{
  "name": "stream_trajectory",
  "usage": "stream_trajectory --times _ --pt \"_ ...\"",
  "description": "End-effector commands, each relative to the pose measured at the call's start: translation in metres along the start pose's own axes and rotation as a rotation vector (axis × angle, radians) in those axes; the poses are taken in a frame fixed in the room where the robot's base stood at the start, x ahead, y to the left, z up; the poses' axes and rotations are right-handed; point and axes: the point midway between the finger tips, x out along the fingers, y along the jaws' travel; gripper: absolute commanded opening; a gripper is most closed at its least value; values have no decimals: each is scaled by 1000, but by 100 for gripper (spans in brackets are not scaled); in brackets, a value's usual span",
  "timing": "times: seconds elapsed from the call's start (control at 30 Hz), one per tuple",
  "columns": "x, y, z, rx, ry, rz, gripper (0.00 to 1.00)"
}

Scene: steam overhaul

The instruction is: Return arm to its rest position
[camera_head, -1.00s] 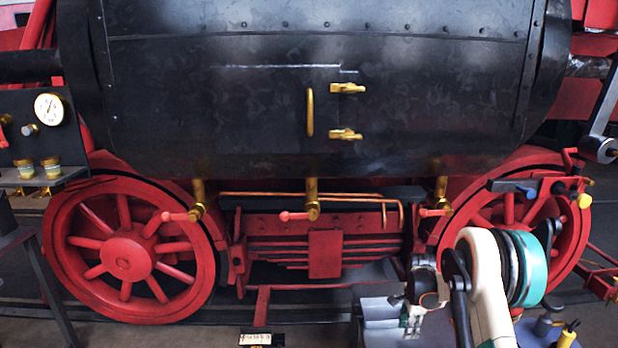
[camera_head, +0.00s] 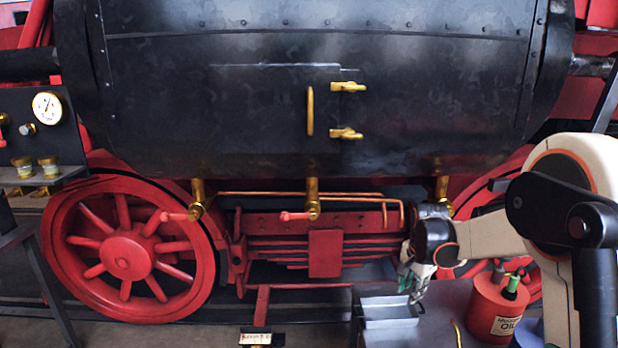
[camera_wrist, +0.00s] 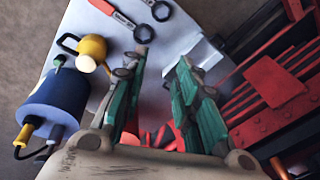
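My gripper (camera_wrist: 160,100) shows in the wrist view with its two green-padded fingers spread apart and nothing between the tips. In the head view my gripper (camera_head: 414,280) hangs at the end of my arm, pointing down above the grey table, just beside and above the metal tray. My arm comes in from the right edge, bent at a large black joint, and covers part of the right red wheel.
A metal tray (camera_head: 388,312) and a red oil can (camera_head: 497,308) stand on the table (camera_head: 437,305). The black locomotive boiler (camera_head: 240,110) is behind.

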Motion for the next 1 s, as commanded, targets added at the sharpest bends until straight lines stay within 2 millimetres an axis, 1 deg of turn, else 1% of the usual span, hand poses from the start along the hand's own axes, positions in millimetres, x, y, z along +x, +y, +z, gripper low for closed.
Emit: stream_trajectory --times 0.03,0.2,0.4,0.5,0.63,0.8,1.0 --pt "-18 5 8 -35 8 -12 28" --pt "-67 23 31 -163 40 -54 28" --pt "-116 50 62 -314 82 -99 28" --pt "-137 66 78 -389 106 -120 28" --pt "-159 88 99 -486 139 -146 28" --pt "-180 120 127 -612 185 -176 28" --pt "-193 159 159 -759 245 -206 28"
